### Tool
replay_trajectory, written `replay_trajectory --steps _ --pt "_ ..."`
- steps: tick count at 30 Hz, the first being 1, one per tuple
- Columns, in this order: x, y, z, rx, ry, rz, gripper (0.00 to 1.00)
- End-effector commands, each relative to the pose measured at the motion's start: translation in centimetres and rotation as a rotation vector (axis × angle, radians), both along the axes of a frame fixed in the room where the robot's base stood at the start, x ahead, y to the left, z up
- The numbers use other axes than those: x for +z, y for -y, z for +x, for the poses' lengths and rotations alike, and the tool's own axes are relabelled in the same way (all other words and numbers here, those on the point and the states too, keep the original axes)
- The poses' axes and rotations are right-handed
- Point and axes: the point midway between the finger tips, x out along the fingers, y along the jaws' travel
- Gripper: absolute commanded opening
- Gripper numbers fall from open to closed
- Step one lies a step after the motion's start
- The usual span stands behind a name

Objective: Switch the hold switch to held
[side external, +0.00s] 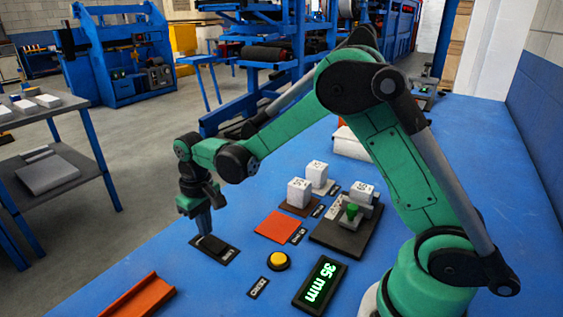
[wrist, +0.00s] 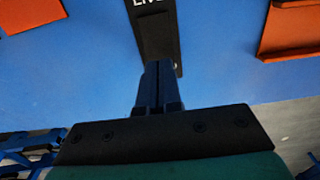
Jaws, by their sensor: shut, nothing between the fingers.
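The hold switch is a black plate (side external: 214,249) lying flat on the blue table, with a raised dark part near its middle. In the wrist view the plate (wrist: 156,35) shows the word LIVE at its top edge; the rest of its lettering is cut off or hidden. My gripper (side external: 205,233) points down at the plate, its closed fingertips over or touching the raised part. In the wrist view the fingers (wrist: 158,70) are together with nothing between them and cover the plate's near end. I cannot tell which way the switch is set.
An orange channel (side external: 139,299) lies at the front left. A yellow button (side external: 278,261) and a display (side external: 320,283) reading 35 mm are right of the switch. Behind are an orange pad (side external: 275,226), white blocks (side external: 299,191) and a fixture with a green knob (side external: 352,209).

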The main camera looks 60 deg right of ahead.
Motion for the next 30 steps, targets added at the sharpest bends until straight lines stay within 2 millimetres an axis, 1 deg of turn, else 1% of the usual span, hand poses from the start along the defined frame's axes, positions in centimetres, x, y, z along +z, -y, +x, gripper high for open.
replay_trajectory --steps 30 --pt "-1.6 0.0 0.0 0.000 0.000 0.000 0.00"
